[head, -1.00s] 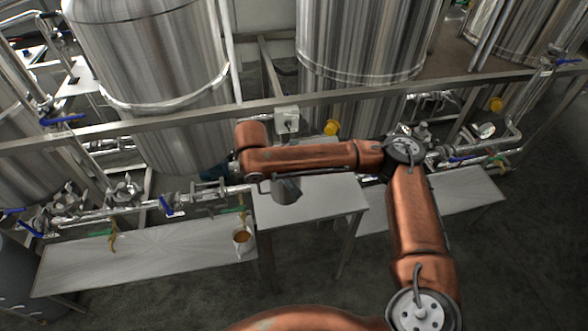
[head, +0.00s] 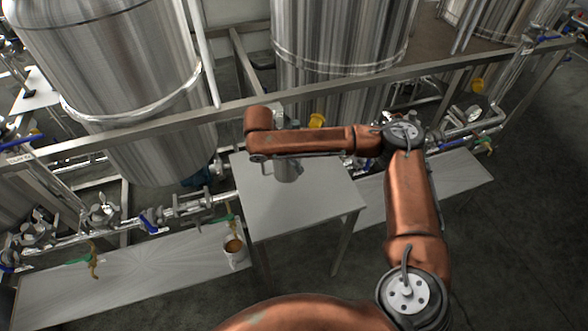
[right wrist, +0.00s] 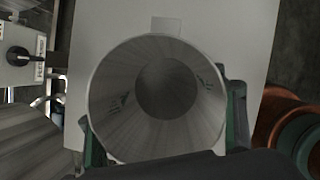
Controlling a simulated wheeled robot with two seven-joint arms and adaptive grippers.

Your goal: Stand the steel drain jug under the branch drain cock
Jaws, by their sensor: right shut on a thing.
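The steel drain jug (head: 286,170) is a grey metal cylinder below my right arm's wrist in the head view. It looks upright over the back of a small white table; I cannot tell whether it touches the top. In the right wrist view I look down into the open, empty-looking jug (right wrist: 165,90). My right gripper (right wrist: 165,130) has its green fingers on both sides of the jug, shut on it. A green-handled drain cock (head: 230,217) is on the pipe left of the table, and another (head: 80,261) is further left. I cannot tell which is the branch one. My left gripper is out of view.
A mug with brown contents (head: 234,252) stands on the low bench (head: 160,262) under the nearer cock. The small table (head: 300,212) is otherwise clear. A frame rail (head: 120,130) runs across before the tanks. Another bench (head: 440,180) is at the right.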

